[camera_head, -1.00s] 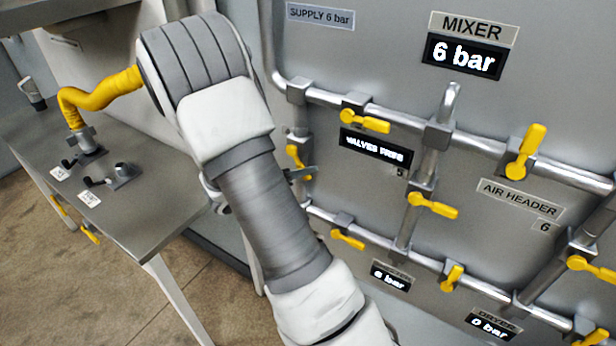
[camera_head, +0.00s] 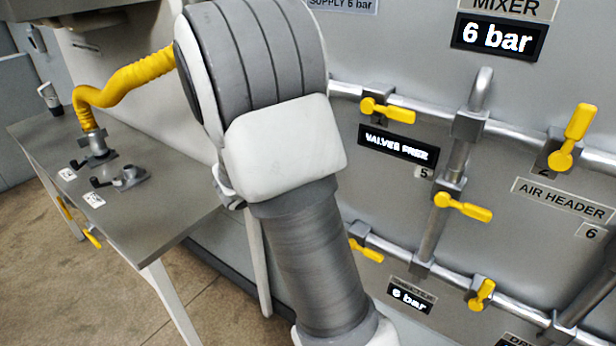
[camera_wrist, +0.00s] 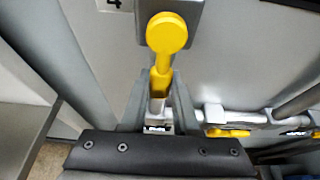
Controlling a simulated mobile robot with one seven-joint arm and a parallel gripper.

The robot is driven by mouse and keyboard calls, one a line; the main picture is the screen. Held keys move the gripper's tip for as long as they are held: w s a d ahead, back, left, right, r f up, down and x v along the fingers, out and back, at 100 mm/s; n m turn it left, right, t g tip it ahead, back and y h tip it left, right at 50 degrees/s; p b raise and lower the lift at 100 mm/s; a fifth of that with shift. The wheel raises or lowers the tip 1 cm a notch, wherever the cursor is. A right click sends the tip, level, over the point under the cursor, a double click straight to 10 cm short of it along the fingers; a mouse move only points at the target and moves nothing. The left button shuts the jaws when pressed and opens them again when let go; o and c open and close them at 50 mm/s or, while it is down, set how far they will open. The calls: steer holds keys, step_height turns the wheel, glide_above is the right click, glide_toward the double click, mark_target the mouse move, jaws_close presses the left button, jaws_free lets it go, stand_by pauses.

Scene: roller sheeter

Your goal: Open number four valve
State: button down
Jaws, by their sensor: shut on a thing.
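The number four valve has a round yellow hub (camera_wrist: 167,33) and a yellow lever, under a partly cut-off tag reading 4 (camera_wrist: 113,4). In the wrist view the lever runs down from the hub between the grey fingers of my gripper (camera_wrist: 160,90), which are shut on it. The lever's lower end sits deep between the fingers. In the head view my arm hides this valve and my gripper.
The grey panel carries other yellow valves, such as the upper one (camera_head: 387,110), the middle one (camera_head: 463,206) and valve 2 (camera_head: 574,137). The mixer display (camera_head: 498,38) reads 6 bar. A metal bench (camera_head: 150,225) with a yellow hose (camera_head: 120,80) stands left.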

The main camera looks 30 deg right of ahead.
stand_by(0.3)
steer(key=c, duration=0.7)
jaws_free()
steer(key=shift+o, duration=0.2)
steer(key=p+v, duration=0.1)
steer(key=v, duration=1.6)
steer(key=shift+a+r, duration=0.2)
steer(key=shift+r, duration=0.05)
